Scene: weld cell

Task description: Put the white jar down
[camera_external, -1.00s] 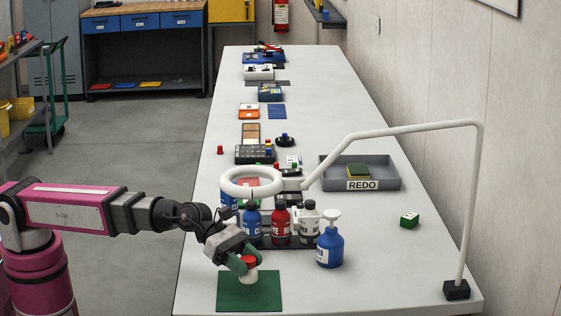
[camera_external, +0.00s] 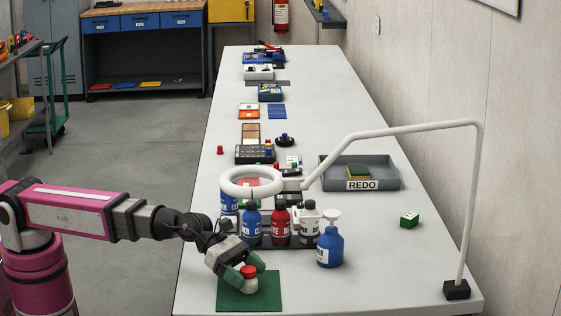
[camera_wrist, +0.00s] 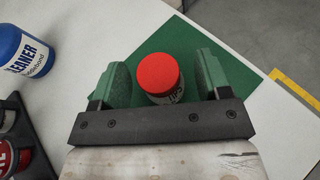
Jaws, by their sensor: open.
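The white jar (camera_external: 250,284) with a red lid stands upright on the green mat (camera_external: 234,298) at the near end of the bench. In the wrist view the jar's red lid (camera_wrist: 158,73) shows between the two green fingers, with a gap on each side. My gripper (camera_external: 247,274) is open around the jar, its fingers low beside it. The lower part of the jar is partly hidden by a finger in the external view. The mat (camera_wrist: 235,70) lies under the jar in the wrist view.
Blue, red and white bottles stand in a dark rack just behind the mat, with a blue pump bottle (camera_external: 330,247) to the right. A ring lamp (camera_external: 252,181) on a white arm hangs over the rack. A grey REDO tray (camera_external: 388,177) and a green block (camera_external: 409,220) lie farther right.

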